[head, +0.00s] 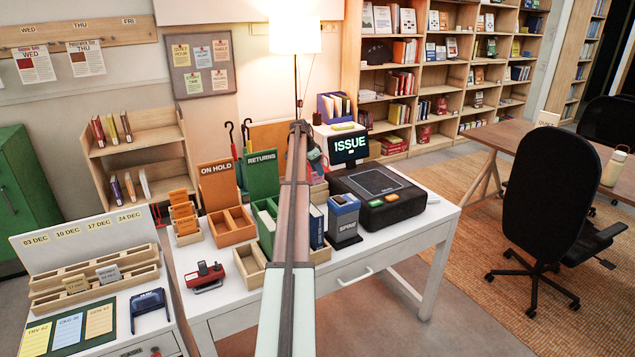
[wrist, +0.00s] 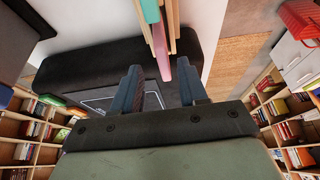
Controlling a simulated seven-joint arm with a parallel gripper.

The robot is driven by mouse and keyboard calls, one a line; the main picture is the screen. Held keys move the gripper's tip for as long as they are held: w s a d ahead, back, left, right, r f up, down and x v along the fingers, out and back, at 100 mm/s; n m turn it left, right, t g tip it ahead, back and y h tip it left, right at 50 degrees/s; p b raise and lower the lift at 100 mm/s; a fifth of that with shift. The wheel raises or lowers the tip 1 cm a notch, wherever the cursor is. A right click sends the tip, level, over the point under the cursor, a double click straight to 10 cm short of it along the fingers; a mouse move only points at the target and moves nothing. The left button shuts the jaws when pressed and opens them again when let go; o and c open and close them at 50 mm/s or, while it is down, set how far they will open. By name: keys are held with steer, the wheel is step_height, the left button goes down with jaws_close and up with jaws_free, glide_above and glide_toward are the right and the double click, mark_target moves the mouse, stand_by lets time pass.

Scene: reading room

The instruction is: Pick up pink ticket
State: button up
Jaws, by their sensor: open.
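In the wrist view, a narrow pink piece (wrist: 159,42), likely the pink ticket, shows nearly edge-on beside pale wooden strips (wrist: 173,22). A teal piece (wrist: 150,10) is just above it in the picture. My gripper (wrist: 160,66) is open, with its two dark fingers apart and nothing clearly held. The pink piece's lower end reaches the gap between the fingertips in the picture; I cannot tell whether it is deep enough to lie between them. In the head view my arm covers the middle of the desk, and I cannot make out the pink ticket there.
On the white desk (head: 405,242) stand a black scanner box (head: 378,192), a blue-grey SPINE box (head: 343,222), an ISSUE screen (head: 349,146), an orange ON HOLD tray (head: 217,185) and a green RETURNS holder (head: 262,175). A red stapler-like tool (head: 205,277) lies at left. The desk's front right is clear.

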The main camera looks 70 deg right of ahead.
mark_target(317, 180)
steer(key=shift+w+x, duration=0.15)
steer(key=shift+x, duration=1)
steer(key=shift+w+x, duration=0.2)
steer(key=shift+x, duration=1)
steer(key=shift+f, duration=0.1)
steer(key=shift+c, duration=0.3)
jaws_close()
